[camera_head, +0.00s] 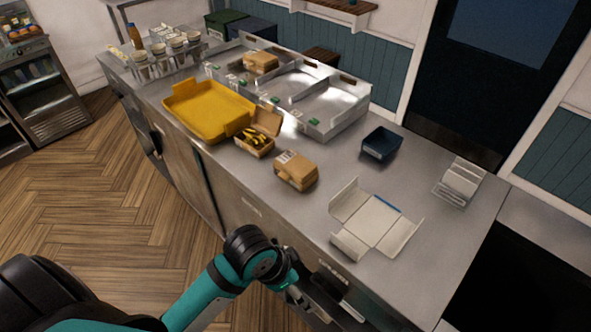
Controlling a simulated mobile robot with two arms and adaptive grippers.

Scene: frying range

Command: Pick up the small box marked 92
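A closed brown cardboard box (296,171) with a pale label on its top sits near the front edge of the steel counter. Another closed brown box (260,62) sits in the left bay of the steel tray unit at the back. An open brown box (254,142) with dark and yellow contents stands beside the yellow tray. The label markings are too small to read, so I cannot tell which box bears 92. My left gripper (298,296) is low in front of the counter, apart from the boxes; its fingers are too unclear to judge. My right gripper is not in view.
A yellow tray (209,112), steel bays (322,101), a dark blue tub (381,144), an unfolded white carton (375,222) and a white stack (461,180) stand on the counter (440,245). Cups (177,44) stand at the far left end. Bare counter surrounds the front box's right side.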

